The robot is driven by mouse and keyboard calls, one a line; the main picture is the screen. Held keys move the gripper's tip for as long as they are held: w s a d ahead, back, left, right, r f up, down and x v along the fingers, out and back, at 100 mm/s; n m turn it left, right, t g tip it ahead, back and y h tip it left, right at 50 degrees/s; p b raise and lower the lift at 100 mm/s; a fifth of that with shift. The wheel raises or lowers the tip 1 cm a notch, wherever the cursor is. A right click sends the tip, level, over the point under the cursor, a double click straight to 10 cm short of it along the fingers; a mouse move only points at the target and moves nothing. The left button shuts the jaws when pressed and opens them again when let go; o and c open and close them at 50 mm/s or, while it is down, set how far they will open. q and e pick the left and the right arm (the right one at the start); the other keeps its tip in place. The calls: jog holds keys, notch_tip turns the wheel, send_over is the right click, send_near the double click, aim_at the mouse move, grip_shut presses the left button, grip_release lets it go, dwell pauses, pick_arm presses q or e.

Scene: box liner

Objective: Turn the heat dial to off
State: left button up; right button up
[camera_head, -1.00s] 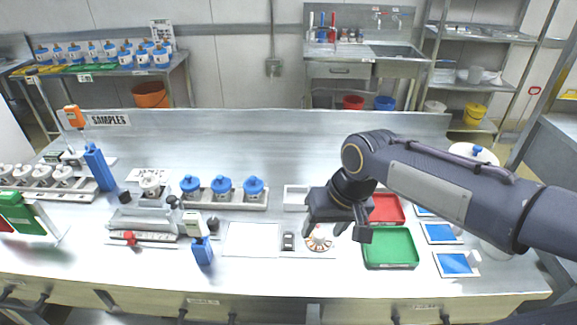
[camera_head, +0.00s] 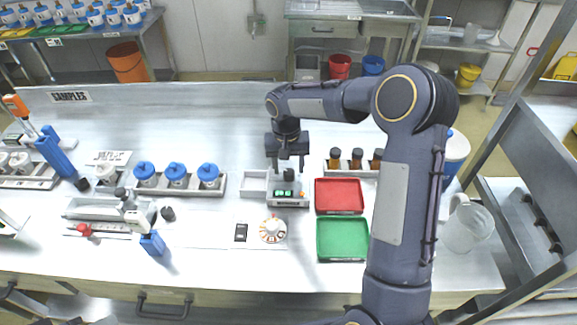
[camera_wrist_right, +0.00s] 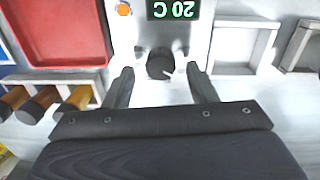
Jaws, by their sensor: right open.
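A black round dial (camera_wrist_right: 160,63) with a light pointer line sits on the white front of a small heating device in the right wrist view. The device (camera_wrist_right: 130,45) has a green display (camera_wrist_right: 173,9) reading 20 C and an orange button. In the head view the same device (camera_head: 290,202) stands on the bench, its dial partly under my gripper. My right gripper (camera_wrist_right: 160,85) is open, one finger on each side of the dial, with gaps to it. The right gripper also shows in the head view (camera_head: 287,168), pointing down. My left gripper is not in view.
A red tray (camera_head: 340,195) and a green tray (camera_head: 343,239) lie right of the device. Amber bottles (camera_head: 357,158) stand behind them. Blue-lidded jars (camera_head: 176,174) are on the left. A round marked disc (camera_head: 272,230) lies in front of the device.

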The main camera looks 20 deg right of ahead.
jog(key=shift+f, duration=0.8)
jog(key=c, duration=1)
